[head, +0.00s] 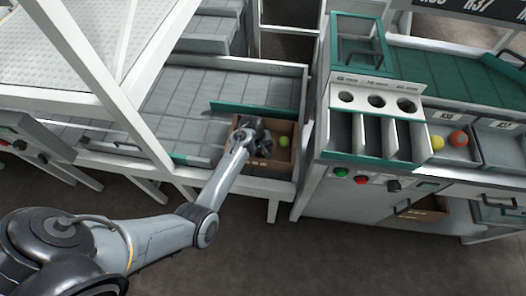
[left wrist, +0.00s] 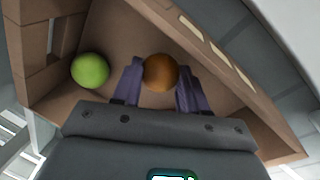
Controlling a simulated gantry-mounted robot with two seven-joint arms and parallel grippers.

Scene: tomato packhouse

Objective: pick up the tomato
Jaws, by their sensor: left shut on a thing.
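An orange-brown tomato (left wrist: 160,72) sits between the two purple fingers of my left gripper (left wrist: 158,88) in the left wrist view. The fingers are shut on it, one on each side. It is inside or just above a brown cardboard box; I cannot tell whether it still touches the bottom. In the head view my left gripper (head: 254,138) reaches down into the box (head: 277,167), and hides the held tomato. A green tomato (left wrist: 90,70) lies in the box beside the gripper; it also shows in the head view (head: 284,141). My right gripper is not in view.
The box stands at the end of a grey conveyor (head: 185,98), beside a green guide bar (head: 253,110). To the right is a sorting stand (head: 376,85) with three holes and dividers.

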